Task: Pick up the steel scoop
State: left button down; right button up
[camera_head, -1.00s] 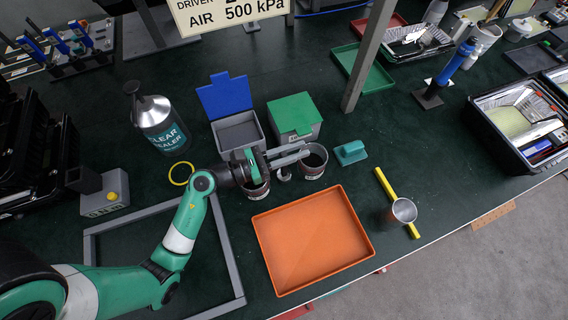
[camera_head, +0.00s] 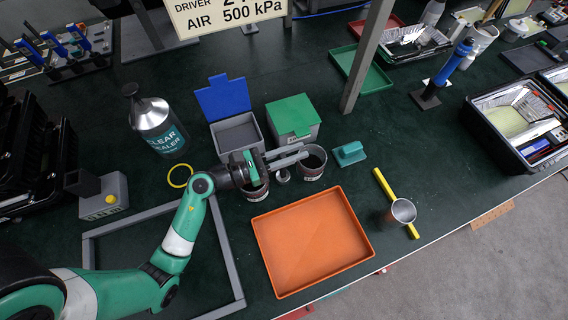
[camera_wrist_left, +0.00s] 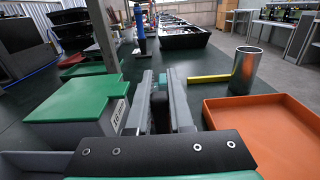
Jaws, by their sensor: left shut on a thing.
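My left gripper (camera_head: 289,158) is closed above the space between two dark round tins, with its grey fingers pointing right. A small round steel piece (camera_head: 283,175) shows just under the fingers; most of what they hold is hidden, and I cannot tell for sure that it is the scoop. An open steel cup (camera_head: 403,211) stands at the right by a yellow bar (camera_head: 382,183); both also show in the left wrist view. My right gripper is out of view.
An orange tray (camera_head: 312,240) lies in front of the tins (camera_head: 312,162). Behind them stand a blue-lidded grey box (camera_head: 236,133) and a green-lidded box (camera_head: 294,117). A teal block (camera_head: 349,153) lies to the right, and a grey post (camera_head: 367,60) rises behind.

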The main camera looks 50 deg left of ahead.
pick_arm(q)
jog(key=shift+r, duration=0.1)
jog(key=s+d+r+p, duration=0.7)
jog(key=s+r+p, duration=0.3)
jog(key=s+r, duration=0.1)
jog(key=shift+s+d+r, duration=0.25)
jog(key=shift+s+r, duration=0.15)
jog(key=shift+r, duration=0.5)
